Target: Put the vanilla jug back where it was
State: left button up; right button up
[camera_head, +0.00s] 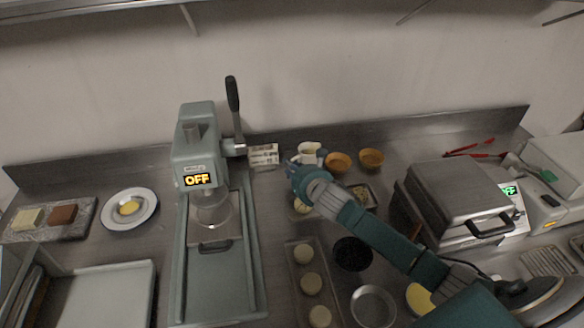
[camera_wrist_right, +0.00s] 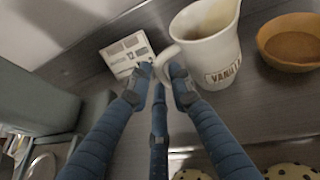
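The vanilla jug (camera_wrist_right: 212,52) is a cream-white pitcher with a dark VANILLA label, large in the right wrist view. In the head view, the jug (camera_head: 308,149) is at the back of the counter near the wall, partly hidden by my right gripper (camera_head: 297,170). In the wrist view, the fingers of my right gripper (camera_wrist_right: 161,78) close in on both sides of the jug's handle, with the handle between the tips. The jug looks upright; whether its base touches the counter is hard to tell. My left gripper is not in view.
A printed card (camera_wrist_right: 126,53) lies left of the jug. An orange-brown bowl (camera_wrist_right: 291,42) stands close on its right, with another bowl (camera_head: 371,158) beyond. The grey press (camera_head: 196,150) stands to the left. A tray of dough balls (camera_head: 292,260) lies in front.

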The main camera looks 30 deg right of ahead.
jog(key=shift+o, duration=0.4)
jog(key=shift+r, duration=0.1)
jog(key=b+v, duration=0.1)
jog(key=v, duration=1.1)
